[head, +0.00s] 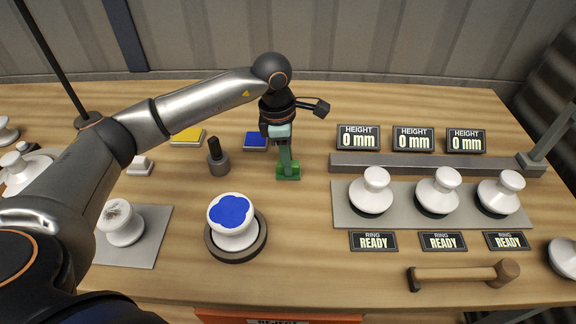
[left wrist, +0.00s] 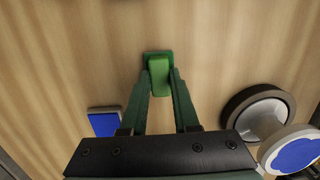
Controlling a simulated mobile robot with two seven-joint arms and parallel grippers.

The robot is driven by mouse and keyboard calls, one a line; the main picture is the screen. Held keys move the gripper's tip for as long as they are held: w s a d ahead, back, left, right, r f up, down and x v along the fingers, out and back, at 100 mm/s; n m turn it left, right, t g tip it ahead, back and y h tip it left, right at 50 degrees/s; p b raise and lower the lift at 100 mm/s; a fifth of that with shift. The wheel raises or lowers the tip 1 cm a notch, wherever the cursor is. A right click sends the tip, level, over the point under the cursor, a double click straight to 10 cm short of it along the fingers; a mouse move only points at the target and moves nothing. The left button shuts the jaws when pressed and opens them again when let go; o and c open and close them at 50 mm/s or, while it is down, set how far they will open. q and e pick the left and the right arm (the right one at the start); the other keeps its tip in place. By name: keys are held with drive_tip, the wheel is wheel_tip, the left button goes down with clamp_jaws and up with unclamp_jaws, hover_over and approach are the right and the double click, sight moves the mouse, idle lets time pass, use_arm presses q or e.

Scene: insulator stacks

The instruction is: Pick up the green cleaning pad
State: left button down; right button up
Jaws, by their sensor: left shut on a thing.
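The green cleaning pad (head: 288,171) is a small green block at the middle of the wooden table in the head view. My left gripper (head: 287,165) comes down on it from above. In the left wrist view, the fingers of my left gripper (left wrist: 160,84) close on the sides of the green pad (left wrist: 159,63). The pad appears at or very near the table surface; I cannot tell if there is a gap beneath it. My right gripper is not in view.
A blue pad (head: 255,141) and a yellow pad (head: 187,137) lie behind left. A dark stamp-like tool (head: 217,158) stands left. A blue-topped insulator (head: 232,212) sits on a round dark base in front. White insulators stand on a grey plate (head: 346,220) to the right, near a mallet (head: 460,276).

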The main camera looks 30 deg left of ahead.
use_arm(q)
drive_tip(key=shift+r, duration=0.2)
drive_tip(key=shift+r, duration=0.25)
wheel_tip(320, 180, up, 2)
drive_tip(key=shift+r+b, duration=0.25)
drive_tip(key=shift+b, duration=0.2)
drive_tip(key=s+d+r+b, duration=0.1)
drive_tip(key=s+d+r, duration=0.3)
drive_tip(key=s+r, duration=0.5)
drive_tip(key=s, duration=0.4)
drive_tip(key=shift+s+r, duration=0.25)
drive_tip(key=shift+r, duration=0.1)
drive_tip(key=c, duration=1.2)
unclamp_jaws()
clamp_jaws()
